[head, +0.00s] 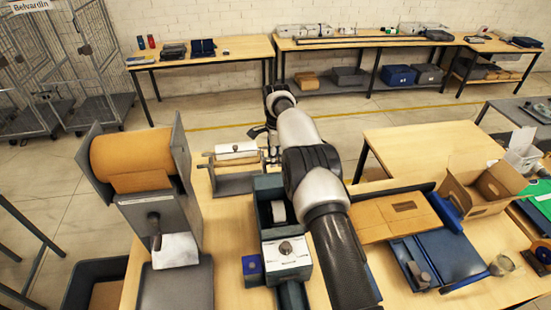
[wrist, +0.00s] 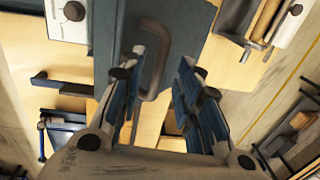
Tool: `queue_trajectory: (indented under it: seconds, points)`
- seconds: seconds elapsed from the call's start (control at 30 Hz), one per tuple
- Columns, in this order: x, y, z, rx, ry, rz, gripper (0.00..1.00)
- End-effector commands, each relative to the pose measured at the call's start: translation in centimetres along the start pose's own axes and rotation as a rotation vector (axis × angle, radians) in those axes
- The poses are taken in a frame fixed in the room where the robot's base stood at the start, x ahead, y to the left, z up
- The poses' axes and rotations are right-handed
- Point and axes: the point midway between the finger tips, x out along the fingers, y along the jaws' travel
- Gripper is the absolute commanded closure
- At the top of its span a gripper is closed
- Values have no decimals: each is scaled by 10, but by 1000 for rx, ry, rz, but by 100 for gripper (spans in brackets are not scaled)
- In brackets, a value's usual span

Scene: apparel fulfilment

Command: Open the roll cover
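A dark blue-grey panel with a curved brown-grey handle (wrist: 153,60), which looks like the roll cover (wrist: 112,40), fills the upper middle of the wrist view. My gripper (wrist: 163,58) is open, and the handle shows between its two blue-padded fingers, closer to the left one. I cannot tell whether a finger touches it. In the head view, the dark green box (head: 266,183) stands on the table beside my arm, with a white roll (head: 279,212) showing in it. My arm hides part of the box, so I cannot tell the cover's position there.
A pale block with a round knob (head: 287,248) sits at the box's near end. A white roll on a stand (head: 237,151) is behind the box. A brown paper roll dispenser (head: 133,160) stands left. A blue tray (head: 445,258) and an open carton (head: 485,188) lie right.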

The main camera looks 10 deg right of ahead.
Motion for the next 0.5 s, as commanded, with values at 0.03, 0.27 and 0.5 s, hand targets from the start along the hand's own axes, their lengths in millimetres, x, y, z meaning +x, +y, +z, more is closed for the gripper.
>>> queue_trajectory:
  seconds: [0.03,0.27,0.5]
  points:
    - [-12,-1,0,0,0,-5,69]
    - [-61,-1,0,0,0,-5,69]
    - [-98,0,0,0,0,-3,69]
